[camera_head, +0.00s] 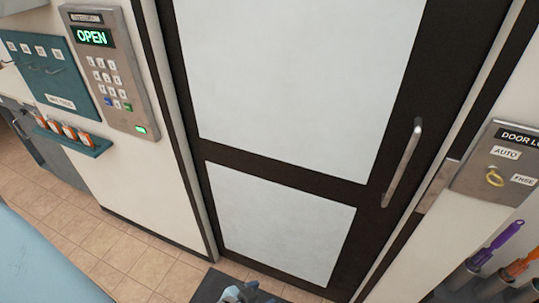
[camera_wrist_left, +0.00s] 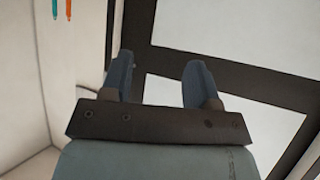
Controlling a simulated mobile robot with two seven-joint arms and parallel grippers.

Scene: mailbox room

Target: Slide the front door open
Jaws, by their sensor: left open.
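The front door (camera_head: 300,80) is dark-framed with two white panels and fills the middle of the head view. It looks shut in its frame. A vertical metal bar handle (camera_head: 404,160) is on its right side. In the left wrist view my left gripper (camera_wrist_left: 160,68) is open, with nothing between its fingers, and the dark door frame and white panels (camera_wrist_left: 215,25) are beyond it. Blue-grey gripper parts show at the bottom edge of the head view, low and left of the handle; their arm is cut off. My right gripper is not identifiable in view.
An intercom keypad (camera_head: 110,75) reading OPEN is on the left wall, beside a teal board (camera_head: 45,60). A door lock panel (camera_head: 497,165) marked AUTO and FREE is right of the door. Holders with coloured-handled tools (camera_head: 500,265) are at lower right. A dark mat lies before the door.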

